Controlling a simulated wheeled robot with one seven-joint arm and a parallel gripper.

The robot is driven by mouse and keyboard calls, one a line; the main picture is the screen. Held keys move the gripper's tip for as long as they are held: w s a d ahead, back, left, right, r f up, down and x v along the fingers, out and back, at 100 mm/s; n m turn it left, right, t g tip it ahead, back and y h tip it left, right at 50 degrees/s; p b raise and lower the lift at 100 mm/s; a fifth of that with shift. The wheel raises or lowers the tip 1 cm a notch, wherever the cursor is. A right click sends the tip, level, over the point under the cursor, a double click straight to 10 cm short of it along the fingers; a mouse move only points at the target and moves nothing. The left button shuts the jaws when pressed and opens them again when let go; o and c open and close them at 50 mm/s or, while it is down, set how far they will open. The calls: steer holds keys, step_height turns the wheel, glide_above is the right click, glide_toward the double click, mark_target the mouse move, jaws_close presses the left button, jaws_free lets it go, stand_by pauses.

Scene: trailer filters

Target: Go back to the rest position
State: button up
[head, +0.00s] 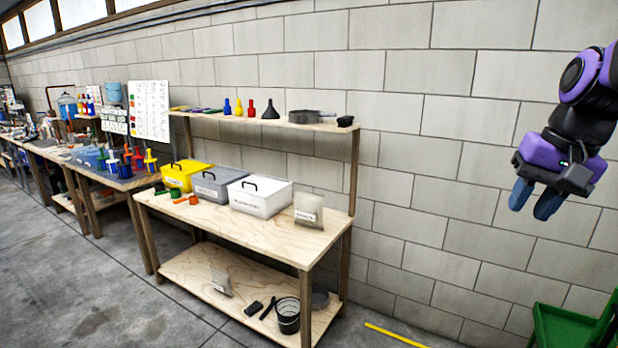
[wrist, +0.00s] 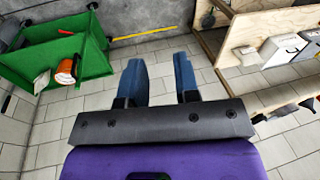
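My gripper (head: 536,199) hangs at the right of the head view, in front of the block wall and above a green cart. It is purple and black with two blue fingers. In the wrist view my gripper (wrist: 160,80) shows both fingers apart with only floor and wall between them. It holds nothing and touches nothing.
A wooden workbench (head: 240,226) carries a yellow box (head: 180,180), a grey box (head: 217,188) and a white box (head: 262,200). A green cart (head: 570,328) stands at the lower right; an orange item (wrist: 67,70) shows there. A yellow floor line (head: 395,334) lies between.

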steer(key=s+a+n+t+h, duration=0.1)
steer(key=s+a+n+t, duration=0.2)
steer(key=s, duration=0.7)
steer(key=a+n, duration=0.2)
steer(key=shift+a+f+n+h, duration=0.2)
steer(key=shift+a+n+h, duration=0.05)
steer(key=shift+n+h, duration=0.05)
